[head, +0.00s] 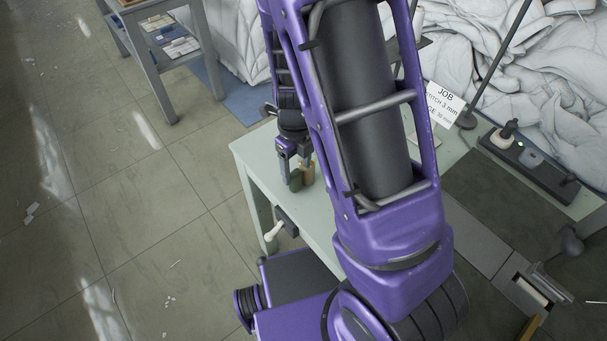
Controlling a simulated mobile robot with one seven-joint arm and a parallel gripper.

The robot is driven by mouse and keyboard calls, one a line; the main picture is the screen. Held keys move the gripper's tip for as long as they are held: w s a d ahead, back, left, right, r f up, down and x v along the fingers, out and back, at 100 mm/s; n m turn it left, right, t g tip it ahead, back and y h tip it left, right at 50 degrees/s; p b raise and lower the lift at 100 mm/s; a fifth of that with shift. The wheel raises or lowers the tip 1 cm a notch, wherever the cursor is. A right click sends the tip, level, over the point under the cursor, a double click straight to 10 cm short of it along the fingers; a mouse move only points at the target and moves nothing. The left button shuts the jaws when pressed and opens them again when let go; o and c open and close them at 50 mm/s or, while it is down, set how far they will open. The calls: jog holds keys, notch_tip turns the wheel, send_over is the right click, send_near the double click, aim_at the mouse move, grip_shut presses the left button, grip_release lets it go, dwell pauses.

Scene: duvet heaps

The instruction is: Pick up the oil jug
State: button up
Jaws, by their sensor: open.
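My gripper (295,169) points down over the left end of the pale table, its jaws apart. A small dark green object (296,181) stands on the table at the fingertips, with a tan object (308,175) close beside it on the right. Either could be the oil jug or part of it; they are too small and too covered by the gripper to tell. I cannot tell whether the fingers touch them or stand around them.
The pale table (252,151) has a bare left edge. A job card (442,104), a thin stand (466,119) and a black power strip (540,165) lie to the right, before white duvet heaps (540,70). A grey side table (137,50) stands upper left. The tiled floor at left is mostly clear.

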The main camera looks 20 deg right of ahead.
notch_tip(320, 180, down, 2)
jog(key=shift+f, duration=0.2)
grip_shut()
